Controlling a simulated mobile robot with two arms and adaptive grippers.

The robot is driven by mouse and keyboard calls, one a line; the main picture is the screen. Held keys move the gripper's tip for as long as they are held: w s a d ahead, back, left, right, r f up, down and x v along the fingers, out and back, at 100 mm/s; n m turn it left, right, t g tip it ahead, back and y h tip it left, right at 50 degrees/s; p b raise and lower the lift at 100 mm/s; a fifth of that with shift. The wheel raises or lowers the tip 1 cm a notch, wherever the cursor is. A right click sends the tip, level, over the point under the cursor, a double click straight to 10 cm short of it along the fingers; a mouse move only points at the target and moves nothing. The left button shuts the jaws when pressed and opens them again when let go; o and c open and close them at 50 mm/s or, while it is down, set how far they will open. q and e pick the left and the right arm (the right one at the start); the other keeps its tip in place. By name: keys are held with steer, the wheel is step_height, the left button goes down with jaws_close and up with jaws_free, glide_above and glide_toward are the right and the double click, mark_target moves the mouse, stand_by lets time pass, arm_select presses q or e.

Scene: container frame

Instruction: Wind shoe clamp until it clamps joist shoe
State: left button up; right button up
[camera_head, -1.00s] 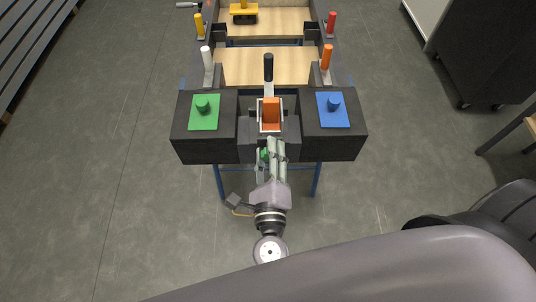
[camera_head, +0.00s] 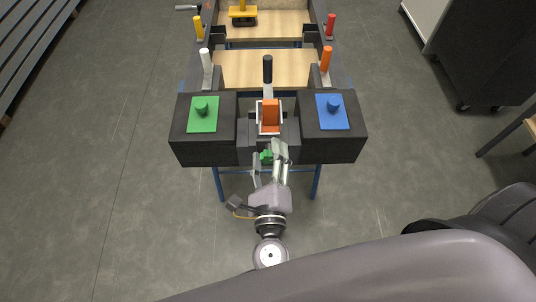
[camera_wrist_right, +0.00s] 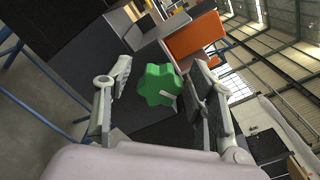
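A green star-shaped knob (camera_head: 266,155), which looks like the winding knob of the shoe clamp, sits on the near side of the dark central block. In the right wrist view the knob (camera_wrist_right: 158,84) shows clearly between my two fingers, with gaps to both. My right gripper (camera_head: 269,152) is open around it and seems not to touch it. A pale metal bracket (camera_head: 260,119), perhaps the joist shoe, stands just beyond, around an orange block (camera_head: 270,115). The orange block also shows in the wrist view (camera_wrist_right: 195,37). My left gripper is not in view.
Dark blocks with a green plate (camera_head: 203,121) and a blue plate (camera_head: 333,118) flank the centre. A black-handled lever (camera_head: 268,70) stands behind the orange block. White (camera_head: 206,60) and orange (camera_head: 326,60) handles stand further back. The floor beside the frame is clear.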

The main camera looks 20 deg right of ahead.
stand_by(0.3)
steer(key=v, duration=1.2)
steer(key=shift+r, duration=0.1)
